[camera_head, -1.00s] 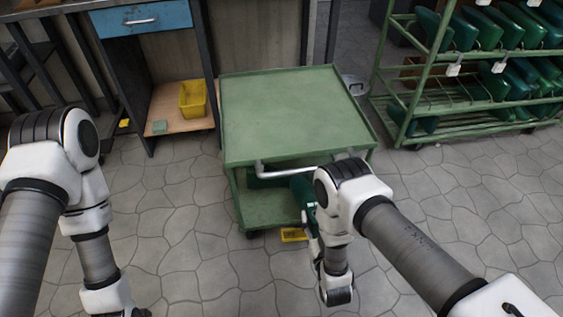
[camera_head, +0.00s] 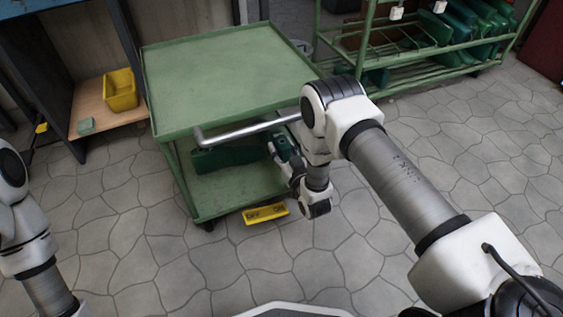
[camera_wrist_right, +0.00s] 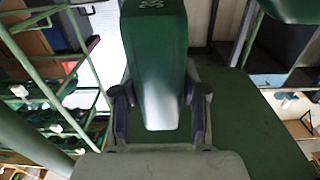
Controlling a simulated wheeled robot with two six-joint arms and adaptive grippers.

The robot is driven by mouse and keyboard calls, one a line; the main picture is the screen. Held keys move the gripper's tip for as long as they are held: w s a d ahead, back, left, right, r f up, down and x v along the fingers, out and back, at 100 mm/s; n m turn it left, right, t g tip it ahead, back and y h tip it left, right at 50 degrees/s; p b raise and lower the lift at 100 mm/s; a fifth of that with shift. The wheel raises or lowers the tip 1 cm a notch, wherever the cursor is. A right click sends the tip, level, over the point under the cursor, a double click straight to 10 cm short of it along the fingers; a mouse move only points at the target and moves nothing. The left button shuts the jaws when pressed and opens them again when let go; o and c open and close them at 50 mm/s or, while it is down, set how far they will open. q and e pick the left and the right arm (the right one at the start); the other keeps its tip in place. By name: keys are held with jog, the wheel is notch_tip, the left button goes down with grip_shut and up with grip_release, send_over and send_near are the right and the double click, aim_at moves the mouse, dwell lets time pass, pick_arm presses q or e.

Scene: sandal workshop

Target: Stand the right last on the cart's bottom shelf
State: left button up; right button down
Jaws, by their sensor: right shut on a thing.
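The green cart (camera_head: 225,75) stands ahead, with a flat top tray and a bottom shelf (camera_head: 225,195). My right gripper (camera_head: 279,153) is shut on a dark green last (camera_head: 286,147) at the right side of the cart, below the top tray. In the right wrist view the held last (camera_wrist_right: 157,55) sits between both fingers (camera_wrist_right: 159,112), with a green surface (camera_wrist_right: 260,135) beside it. Whether the last touches the shelf cannot be told. Another dark green last (camera_head: 225,157) lies on the bottom shelf, further left. My left gripper is out of view.
The cart's grey handle (camera_head: 245,132) runs close to my right wrist. A green rack (camera_head: 425,65) with several green lasts stands behind right. A yellow bin (camera_head: 120,90) sits at left. Floor on the right is clear.

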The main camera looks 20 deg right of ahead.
notch_tip(320, 180, down, 3)
jog(key=shift+f+b, duration=0.1)
jog(key=shift+b, duration=1.15)
jog(key=shift+f, duration=0.1)
jog(key=c, duration=0.6)
grip_release()
